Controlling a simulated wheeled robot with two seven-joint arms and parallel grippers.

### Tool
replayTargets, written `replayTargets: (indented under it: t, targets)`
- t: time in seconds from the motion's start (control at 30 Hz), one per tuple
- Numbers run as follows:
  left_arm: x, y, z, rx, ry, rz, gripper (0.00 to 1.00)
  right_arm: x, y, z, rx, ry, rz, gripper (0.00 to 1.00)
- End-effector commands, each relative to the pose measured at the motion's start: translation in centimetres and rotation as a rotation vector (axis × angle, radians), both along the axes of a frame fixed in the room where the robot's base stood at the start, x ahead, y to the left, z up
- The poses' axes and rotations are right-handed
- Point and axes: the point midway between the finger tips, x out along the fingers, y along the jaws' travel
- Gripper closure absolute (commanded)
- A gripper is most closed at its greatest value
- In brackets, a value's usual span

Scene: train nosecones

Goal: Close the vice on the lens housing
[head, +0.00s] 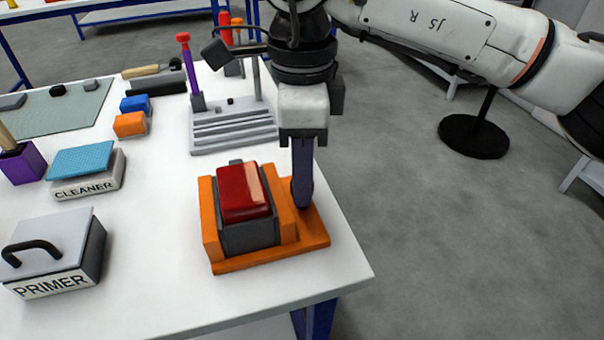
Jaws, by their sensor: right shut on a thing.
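The orange vice (223,266) stands near the right edge of the white table. My right gripper (302,194) points straight down at the right side of the vice. Its slim purple-blue fingers are shut, with their tips low beside the orange block. What they hold is mostly hidden, likely a small part of the vice. Any gap between the jaws and the housing is too small to tell. My left gripper is not in view.
A primer box (56,262), a cleaner box with a blue pad (86,174) and orange and blue blocks (131,124) stand to the left. A grey stepped rack (232,127) stands behind the vice. The table's right edge is close to the vice; open floor lies beyond.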

Motion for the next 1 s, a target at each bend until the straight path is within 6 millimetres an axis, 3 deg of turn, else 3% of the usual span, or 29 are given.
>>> replayTargets:
  t: [0.2, 0.5, 0.53, 0.6, 1.0]
  targets:
    - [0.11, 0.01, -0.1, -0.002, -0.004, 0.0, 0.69, 0.03, 0.01, 0.05, 0.001, -0.001, -0.148, 0.96]
    - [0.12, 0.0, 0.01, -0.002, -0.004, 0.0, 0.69, 0.04, 0.01, 0.1, 0.001, -0.002, -0.155, 0.96]
    - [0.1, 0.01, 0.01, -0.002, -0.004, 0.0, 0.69, 0.04, 0.02, 0.11, 0.001, -0.002, -0.154, 0.69]
    - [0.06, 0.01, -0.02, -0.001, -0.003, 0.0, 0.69, 0.04, 0.01, 0.1, 0.001, -0.002, -0.154, 0.57]
    - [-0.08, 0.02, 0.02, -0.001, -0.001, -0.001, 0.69, 0.07, 0.02, 0.75, 0.001, -0.003, -0.153, 0.55]
